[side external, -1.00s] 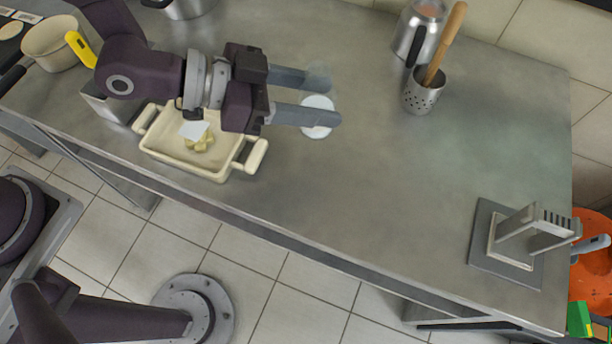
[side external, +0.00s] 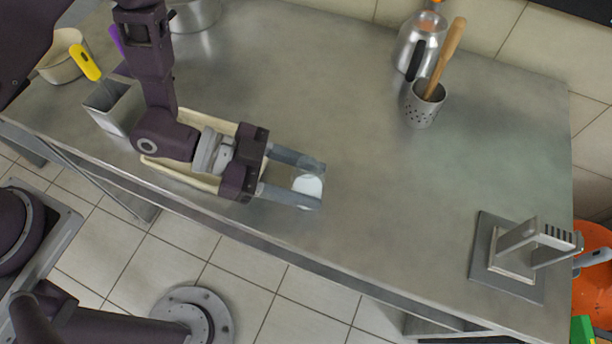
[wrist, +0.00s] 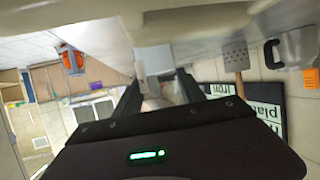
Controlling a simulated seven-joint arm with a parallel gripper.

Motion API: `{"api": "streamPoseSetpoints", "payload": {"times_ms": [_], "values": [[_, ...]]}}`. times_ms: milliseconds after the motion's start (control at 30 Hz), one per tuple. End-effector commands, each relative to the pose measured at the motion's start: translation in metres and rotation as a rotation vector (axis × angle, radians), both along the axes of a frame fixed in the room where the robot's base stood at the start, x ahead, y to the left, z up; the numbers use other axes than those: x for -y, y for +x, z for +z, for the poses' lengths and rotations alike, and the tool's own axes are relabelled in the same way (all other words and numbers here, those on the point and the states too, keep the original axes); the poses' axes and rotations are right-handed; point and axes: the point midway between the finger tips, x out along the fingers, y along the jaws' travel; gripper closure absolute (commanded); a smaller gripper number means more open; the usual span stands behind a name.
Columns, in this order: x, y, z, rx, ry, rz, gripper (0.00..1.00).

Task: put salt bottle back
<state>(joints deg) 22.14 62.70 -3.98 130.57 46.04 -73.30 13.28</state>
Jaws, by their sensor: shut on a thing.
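My gripper (side external: 316,183) is shut on the salt bottle (side external: 308,185), which shows as a round white top with a clear rim between the two grey fingers. It is held over the steel table, right of the cream baking dish. How high its base is above the table cannot be told. In the wrist view my gripper (wrist: 160,95) points across the table and the bottle between the fingers is hard to make out.
The cream baking dish (side external: 165,172) lies partly under my arm. A perforated utensil cup (side external: 423,108) with a wooden handle and a steel kettle (side external: 418,45) stand at the back. A grey metal stand (side external: 510,262) is at the right end. The middle of the table (side external: 400,190) is clear.

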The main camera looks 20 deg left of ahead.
Motion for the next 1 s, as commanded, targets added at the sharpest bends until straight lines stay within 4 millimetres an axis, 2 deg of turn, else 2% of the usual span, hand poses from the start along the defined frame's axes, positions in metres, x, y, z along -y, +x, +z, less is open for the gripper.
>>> {"api": "streamPoseSetpoints", "payload": {"times_ms": [67,100,200,567,667,1000], "values": [[0.0,0.0,-0.002,-0.001,0.0,0.0,0.97],[0.0,0.0,-0.003,-0.001,0.0,0.0,0.51],[0.0,0.0,-0.002,-0.001,0.0,0.0,0.31],[-0.001,0.0,0.002,0.0,0.0,0.001,0.31],[-0.015,-0.002,0.007,-0.001,0.001,0.005,0.31],[-0.09,-0.023,0.04,-0.001,0.0,0.007,0.31]]}}
